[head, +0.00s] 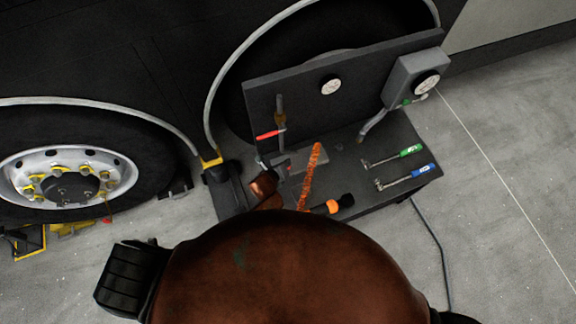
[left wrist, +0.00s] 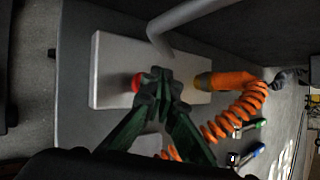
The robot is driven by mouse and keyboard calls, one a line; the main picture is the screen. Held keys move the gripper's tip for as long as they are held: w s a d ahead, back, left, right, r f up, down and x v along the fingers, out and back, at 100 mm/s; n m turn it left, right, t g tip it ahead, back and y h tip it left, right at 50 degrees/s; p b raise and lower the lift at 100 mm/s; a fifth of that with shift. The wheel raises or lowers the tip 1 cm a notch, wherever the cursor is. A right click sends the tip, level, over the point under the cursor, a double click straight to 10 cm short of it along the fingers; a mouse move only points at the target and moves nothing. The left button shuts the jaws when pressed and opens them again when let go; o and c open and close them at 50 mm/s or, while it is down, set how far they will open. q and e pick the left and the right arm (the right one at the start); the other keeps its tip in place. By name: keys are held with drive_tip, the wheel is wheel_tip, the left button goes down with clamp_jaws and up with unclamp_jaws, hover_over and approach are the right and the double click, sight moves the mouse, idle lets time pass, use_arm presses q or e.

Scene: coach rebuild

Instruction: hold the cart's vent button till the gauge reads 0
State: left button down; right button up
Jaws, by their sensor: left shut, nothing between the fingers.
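The dark cart (head: 385,190) stands by the coach, with an upright panel at its back. A red button (left wrist: 136,82) sits on a pale grey block (left wrist: 110,62) in the left wrist view. My left gripper (left wrist: 162,80) is shut and empty, its dark green fingertips over the block, right beside the button and seeming to cover part of its edge. I cannot tell whether they touch or press it. One round white gauge (head: 330,85) is on the panel and another dial (head: 426,83) is on a grey box (head: 405,75); both readings are too small to read. My right gripper is not in view.
An orange coiled hose (head: 312,175) rises from the block area. A red lever (head: 268,135) sits on a pipe by the panel. Green-handled (head: 410,151) and blue-handled (head: 424,170) tools lie on the cart's right. A coach wheel (head: 70,180) is at left; floor is clear at right.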

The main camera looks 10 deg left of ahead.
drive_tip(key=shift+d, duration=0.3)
use_arm(q)
drive_tip(key=shift+f, duration=0.1)
idle(0.6)
drive_tip(key=shift+f, duration=0.25)
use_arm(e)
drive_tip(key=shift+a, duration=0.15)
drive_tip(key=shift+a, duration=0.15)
use_arm(q)
drive_tip(key=shift+f, duration=0.6)
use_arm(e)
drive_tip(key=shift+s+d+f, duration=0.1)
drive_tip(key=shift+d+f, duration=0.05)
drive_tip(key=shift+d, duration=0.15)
use_arm(q)
drive_tip(key=shift+s+f, duration=0.1)
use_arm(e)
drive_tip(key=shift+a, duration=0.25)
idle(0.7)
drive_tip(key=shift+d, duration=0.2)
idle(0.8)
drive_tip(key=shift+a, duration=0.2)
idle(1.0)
